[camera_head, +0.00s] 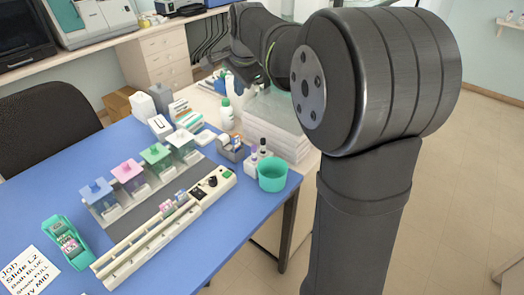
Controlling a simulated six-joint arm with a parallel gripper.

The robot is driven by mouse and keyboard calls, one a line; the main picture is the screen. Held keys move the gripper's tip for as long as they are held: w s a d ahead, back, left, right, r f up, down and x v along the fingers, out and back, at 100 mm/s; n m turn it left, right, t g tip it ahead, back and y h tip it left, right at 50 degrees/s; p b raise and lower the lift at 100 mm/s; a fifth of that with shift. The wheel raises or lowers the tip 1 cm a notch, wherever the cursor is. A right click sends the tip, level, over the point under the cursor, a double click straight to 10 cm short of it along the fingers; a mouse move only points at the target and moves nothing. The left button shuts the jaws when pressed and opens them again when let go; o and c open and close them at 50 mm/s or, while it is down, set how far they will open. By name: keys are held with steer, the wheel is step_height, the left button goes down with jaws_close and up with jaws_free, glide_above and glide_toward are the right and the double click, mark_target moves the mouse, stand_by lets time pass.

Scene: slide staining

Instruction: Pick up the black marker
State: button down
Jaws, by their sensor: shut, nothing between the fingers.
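I cannot make out the black marker for certain. A grey holder (234,154) stands on the blue table's far right part with small items in it, too small to tell apart. Small bottles with dark caps (263,147) stand just right of it. My gripper (226,66) is a small dark shape at the top centre, far behind the holder and above the back counter. It is shut and empty, and its fingertips are hard to see.
A teal cup (272,175) stands near the table's right edge. A long cream rail (140,250) lies in front. A green slide holder (66,243) is at left. Bare blue table (225,225) lies front right.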

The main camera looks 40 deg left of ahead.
steer(key=c, duration=1.6)
jaws_free()
steer(key=n+g+h, duration=0.2)
steer(key=n+h, duration=0.2)
steer(key=n, duration=1.4)
glide_above(263, 139)
steer(key=d, duration=0.1)
step_height(263, 139, down, 4)
step_height(263, 139, down, 12)
steer(key=shift+s+r, duration=0.1)
steer(key=shift+a+f, duration=0.25)
steer(key=shift+f, duration=1.05)
steer(key=shift+a+f, duration=0.25)
steer(key=shift+f, duration=1)
